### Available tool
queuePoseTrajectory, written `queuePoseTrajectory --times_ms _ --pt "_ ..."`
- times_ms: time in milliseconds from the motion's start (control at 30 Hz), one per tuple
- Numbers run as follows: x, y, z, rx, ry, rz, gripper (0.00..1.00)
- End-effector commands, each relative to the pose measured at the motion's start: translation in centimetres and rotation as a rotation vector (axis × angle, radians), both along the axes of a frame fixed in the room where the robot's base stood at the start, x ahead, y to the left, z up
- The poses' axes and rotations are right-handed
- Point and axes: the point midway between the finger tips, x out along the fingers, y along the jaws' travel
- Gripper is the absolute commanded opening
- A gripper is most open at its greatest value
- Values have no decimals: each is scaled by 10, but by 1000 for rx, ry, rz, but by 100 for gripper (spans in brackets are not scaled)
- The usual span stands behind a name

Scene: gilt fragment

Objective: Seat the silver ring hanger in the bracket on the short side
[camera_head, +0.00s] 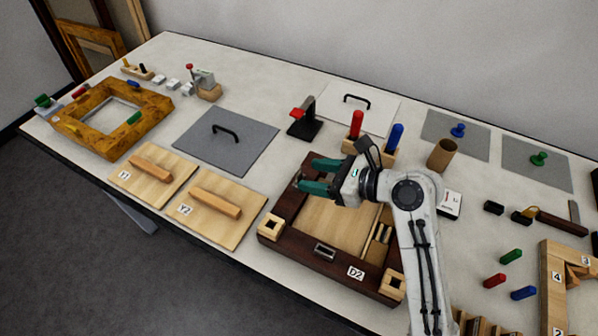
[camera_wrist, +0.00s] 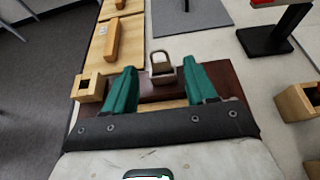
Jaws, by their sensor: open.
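The silver ring hanger (camera_wrist: 160,58) stands upright at the left short side of the dark wooden tray marked D2 (camera_head: 287,211), in the wrist view. A small metal base under it looks like the bracket (camera_wrist: 163,79); I cannot tell how deep the hanger sits in it. My gripper (camera_head: 305,177) is open over that side. In the wrist view its green fingers (camera_wrist: 159,70) stand apart on either side of the hanger, with visible gaps. In the head view the hanger (camera_head: 297,180) is small, just beyond the fingertips. Another metal bracket (camera_head: 325,251) is on the tray's front side.
Pale corner blocks (camera_head: 271,227) rise from the tray. Boards Y1 (camera_head: 140,187) and Y2 (camera_head: 197,216) lie to the left. A black stand with a red top (camera_head: 304,122) and a holder with red and blue pegs (camera_head: 378,150) are behind.

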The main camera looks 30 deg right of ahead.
Motion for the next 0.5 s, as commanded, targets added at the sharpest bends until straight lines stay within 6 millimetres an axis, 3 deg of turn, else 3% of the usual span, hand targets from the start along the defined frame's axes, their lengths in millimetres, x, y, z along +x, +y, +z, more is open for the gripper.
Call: queuePoseTrajectory --times_ms 200,500 --pt "-28 -22 14 0 -1 -3 56" --pt "-40 -30 21 0 0 0 56"
